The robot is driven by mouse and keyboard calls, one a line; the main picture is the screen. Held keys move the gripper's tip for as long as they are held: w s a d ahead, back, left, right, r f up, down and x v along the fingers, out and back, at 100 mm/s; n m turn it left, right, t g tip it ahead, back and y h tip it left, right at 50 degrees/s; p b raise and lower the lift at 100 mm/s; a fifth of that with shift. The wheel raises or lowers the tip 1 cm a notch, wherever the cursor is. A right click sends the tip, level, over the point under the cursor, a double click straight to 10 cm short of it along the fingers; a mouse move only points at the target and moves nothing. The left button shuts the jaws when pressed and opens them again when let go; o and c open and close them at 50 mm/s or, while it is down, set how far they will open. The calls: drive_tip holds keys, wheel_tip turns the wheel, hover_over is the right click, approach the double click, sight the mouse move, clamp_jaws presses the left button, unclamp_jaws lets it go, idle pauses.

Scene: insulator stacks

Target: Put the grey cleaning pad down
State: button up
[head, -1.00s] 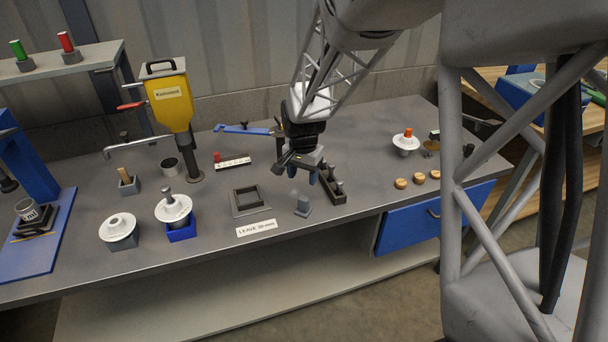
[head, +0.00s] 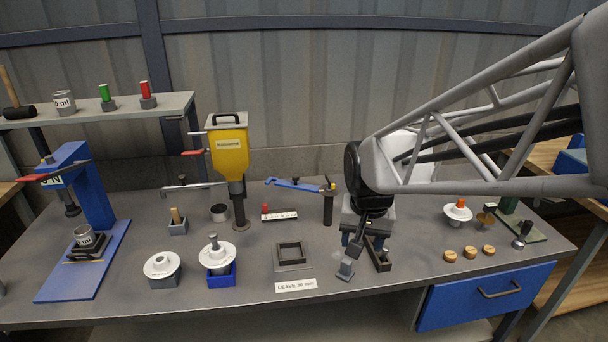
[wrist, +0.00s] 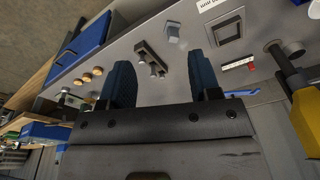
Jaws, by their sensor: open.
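A small grey block that looks like the cleaning pad (head: 345,269) rests on the bench, just left of a dark rack (head: 382,262). In the wrist view the grey block (wrist: 174,33) lies ahead of the fingertips and apart from them. My gripper (head: 364,243) hangs over the bench close behind the block and rack, fingers down. In the wrist view my gripper (wrist: 163,80) has its two blue-padded fingers spread wide, with nothing between them. In the head view the gripper covers part of the rack.
A square dark frame (head: 278,264) and a white label card (head: 296,285) lie left of the block. White insulators (head: 217,256) stand farther left. Several wooden discs (head: 469,252) lie to the right, above a blue drawer (head: 486,296). A yellow dispenser (head: 228,148) stands behind.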

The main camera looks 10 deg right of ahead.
drive_tip(key=s+a+r+n+t, duration=0.1)
drive_tip(key=s+r+n, duration=0.2)
drive_tip(key=s, duration=1.1)
drive_tip(key=shift+a+r+n, duration=0.25)
drive_tip(key=shift+r+n, duration=0.15)
drive_tip(key=shift+r, duration=0.15)
drive_tip(key=shift+o, duration=0.4)
drive_tip(key=shift+w, duration=0.1)
